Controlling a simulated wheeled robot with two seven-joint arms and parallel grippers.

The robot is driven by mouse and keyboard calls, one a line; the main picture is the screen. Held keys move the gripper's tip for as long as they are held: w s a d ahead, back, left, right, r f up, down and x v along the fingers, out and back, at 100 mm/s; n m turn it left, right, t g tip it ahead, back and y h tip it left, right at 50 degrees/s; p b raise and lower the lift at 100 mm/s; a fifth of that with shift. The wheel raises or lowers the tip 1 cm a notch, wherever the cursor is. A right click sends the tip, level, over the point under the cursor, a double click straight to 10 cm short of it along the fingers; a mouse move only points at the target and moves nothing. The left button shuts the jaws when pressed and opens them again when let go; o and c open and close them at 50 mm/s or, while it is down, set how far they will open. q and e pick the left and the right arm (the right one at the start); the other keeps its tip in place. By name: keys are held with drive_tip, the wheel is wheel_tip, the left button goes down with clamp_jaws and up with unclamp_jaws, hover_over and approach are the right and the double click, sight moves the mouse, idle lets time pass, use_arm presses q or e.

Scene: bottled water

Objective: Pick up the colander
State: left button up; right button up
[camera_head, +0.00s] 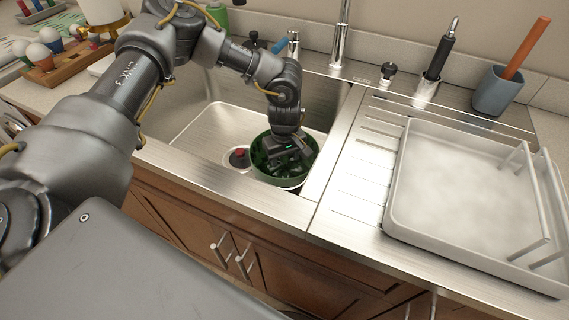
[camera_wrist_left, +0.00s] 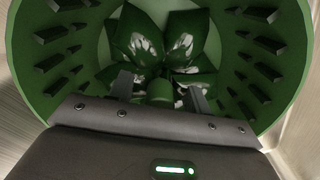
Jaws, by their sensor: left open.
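The green colander (camera_head: 262,172) sits in the sink basin, near its front right corner. It has slots in its walls and dark green leaves inside, which show in the left wrist view (camera_wrist_left: 285,45). My left gripper (camera_head: 288,158) reaches down over the colander, with its fingers inside the rim. In the left wrist view the two fingers (camera_wrist_left: 160,88) are apart, on either side of a round green piece at the colander's centre. I cannot tell whether they touch it. My right gripper is in neither view.
The steel sink (camera_head: 200,125) has a dark drain (camera_head: 239,157) left of the colander. Its front edge and right wall are close to the colander. A white dish rack (camera_head: 400,190) stands on the right drainboard. The faucet (camera_head: 340,40) rises behind the sink.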

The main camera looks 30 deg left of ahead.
use_arm(q)
clamp_jaws()
drive_tip(key=shift+r, duration=0.2)
idle(0.3)
